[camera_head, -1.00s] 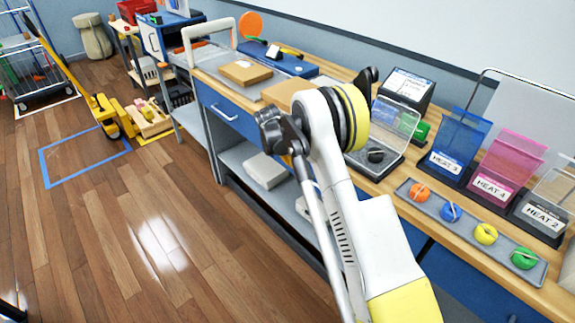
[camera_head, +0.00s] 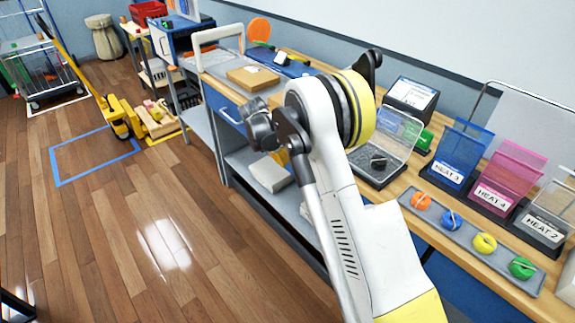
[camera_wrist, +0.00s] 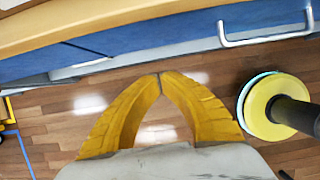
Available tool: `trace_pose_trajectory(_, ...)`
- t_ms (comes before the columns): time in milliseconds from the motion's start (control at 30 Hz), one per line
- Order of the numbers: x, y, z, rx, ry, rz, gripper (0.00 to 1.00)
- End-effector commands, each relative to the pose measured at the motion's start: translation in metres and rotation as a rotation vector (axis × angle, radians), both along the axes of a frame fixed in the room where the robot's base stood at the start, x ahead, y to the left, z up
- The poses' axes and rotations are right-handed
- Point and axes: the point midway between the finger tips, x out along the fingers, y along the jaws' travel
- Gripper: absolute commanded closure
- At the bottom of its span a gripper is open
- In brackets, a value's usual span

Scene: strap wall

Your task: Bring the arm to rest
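My gripper (camera_wrist: 160,75) shows in the wrist view as two yellow ribbed fingers whose tips meet in a point, with nothing between them. It is over the wood floor (camera_wrist: 60,128), with the bench's wooden edge (camera_wrist: 120,25) and blue drawer fronts (camera_wrist: 150,42) across the top of the picture. In the head view my white arm is folded up in front of the bench (camera_head: 395,187) and hides part of it. The fingers cannot be made out clearly there.
A drawer handle (camera_wrist: 265,40) sticks out in the wrist view.

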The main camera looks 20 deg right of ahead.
Motion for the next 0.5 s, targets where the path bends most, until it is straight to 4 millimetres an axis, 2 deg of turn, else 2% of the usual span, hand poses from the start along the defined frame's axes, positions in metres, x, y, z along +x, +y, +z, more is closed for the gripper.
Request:
trace_pose_trajectory(100, -0.002, 0.005, 0.015, 0.000, 0.000, 0.000, 1.00)
trace_pose_trajectory(367, -0.005, 0.007, 0.025, 0.004, -0.008, -0.012, 1.00)
trace_pose_trajectory(467, -0.012, 0.007, 0.046, 0.027, -0.044, -0.066, 1.00)
trace_pose_trajectory(500, -0.018, 0.007, 0.059, 0.043, -0.068, -0.104, 1.00)
